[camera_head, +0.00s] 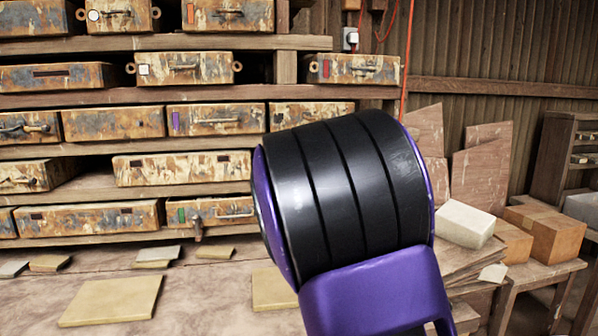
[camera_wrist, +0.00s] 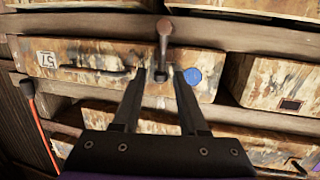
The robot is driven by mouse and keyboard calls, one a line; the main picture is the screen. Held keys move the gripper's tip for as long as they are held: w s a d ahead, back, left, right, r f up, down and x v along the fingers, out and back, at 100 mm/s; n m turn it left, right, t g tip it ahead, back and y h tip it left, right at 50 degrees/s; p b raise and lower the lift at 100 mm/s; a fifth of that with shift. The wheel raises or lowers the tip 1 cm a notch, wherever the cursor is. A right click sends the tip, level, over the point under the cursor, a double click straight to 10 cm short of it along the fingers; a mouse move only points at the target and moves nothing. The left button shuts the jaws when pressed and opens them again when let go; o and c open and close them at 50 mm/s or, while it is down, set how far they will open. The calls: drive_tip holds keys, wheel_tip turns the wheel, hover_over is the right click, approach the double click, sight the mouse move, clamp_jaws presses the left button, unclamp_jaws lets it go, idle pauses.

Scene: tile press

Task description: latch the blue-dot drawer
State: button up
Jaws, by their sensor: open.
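The blue-dot drawer (camera_wrist: 215,66) has a rusty, cream-and-brown front with a round blue dot (camera_wrist: 193,76), a dark bar handle (camera_wrist: 95,74) and a small number tag (camera_wrist: 47,59). A brown latch lever (camera_wrist: 164,38) with a rounded end rises in the wrist picture from a dark pivot on the drawer's edge. My gripper (camera_wrist: 161,73) is open. Its two fingertips are on either side of the lever's pivot end; I cannot tell whether they touch it. I cannot make out the blue dot in the head view, where my arm covers part of the shelves.
Several similar rusty drawers, such as a green-marked one (camera_head: 208,212) and a purple-marked one (camera_head: 217,119), fill the wooden shelves. A red cord (camera_head: 407,60) hangs at their right. Flat tiles (camera_head: 112,300) lie in front. A white block (camera_head: 464,224) and brown boxes (camera_head: 545,233) stand at right.

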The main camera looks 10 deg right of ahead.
drive_tip(key=p+v, duration=1.1)
drive_tip(key=v, duration=0.6)
drive_tip(key=shift+s, duration=0.2)
